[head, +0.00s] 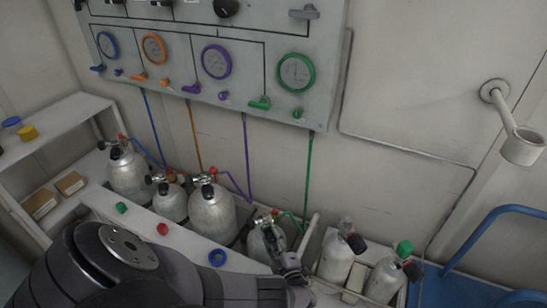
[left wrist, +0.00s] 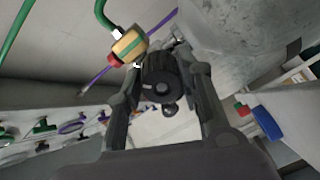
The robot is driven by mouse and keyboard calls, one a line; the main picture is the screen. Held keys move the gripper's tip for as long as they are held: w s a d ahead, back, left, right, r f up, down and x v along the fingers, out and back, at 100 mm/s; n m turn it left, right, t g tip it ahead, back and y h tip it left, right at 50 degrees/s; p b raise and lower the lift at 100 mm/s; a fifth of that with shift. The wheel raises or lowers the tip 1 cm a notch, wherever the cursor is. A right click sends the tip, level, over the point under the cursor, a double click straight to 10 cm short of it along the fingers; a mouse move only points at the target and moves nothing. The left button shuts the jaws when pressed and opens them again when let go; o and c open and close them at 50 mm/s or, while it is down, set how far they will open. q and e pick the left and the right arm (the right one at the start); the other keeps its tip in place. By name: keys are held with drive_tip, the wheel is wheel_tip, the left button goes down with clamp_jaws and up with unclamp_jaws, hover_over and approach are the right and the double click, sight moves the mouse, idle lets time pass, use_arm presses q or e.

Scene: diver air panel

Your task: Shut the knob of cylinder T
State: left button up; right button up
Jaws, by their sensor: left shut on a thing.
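My left gripper (head: 288,262) is at the grey cylinder (head: 262,241) whose valve joins the green hose (head: 308,170). In the left wrist view the two fingers of my left gripper (left wrist: 165,100) are shut on a black ribbed knob (left wrist: 161,82), one finger on each side. Beside the knob is a yellow fitting (left wrist: 128,46) on the green hose, with a red part below it. The cylinder's grey body (left wrist: 235,35) fills the upper right there. I see no readable letter on this cylinder. My right gripper is not in view.
More cylinders stand left (head: 212,212) and right (head: 338,258) of it. The gauge panel (head: 200,25) is above. Loose green (head: 121,207), red (head: 162,228) and blue (head: 217,257) caps lie on the rack's front ledge. A blue rail (head: 490,232) stands at the right.

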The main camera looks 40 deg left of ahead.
use_arm(q)
drive_tip(key=shift+m, duration=2)
drive_tip(key=o, duration=1.2)
drive_tip(key=shift+c, duration=0.2)
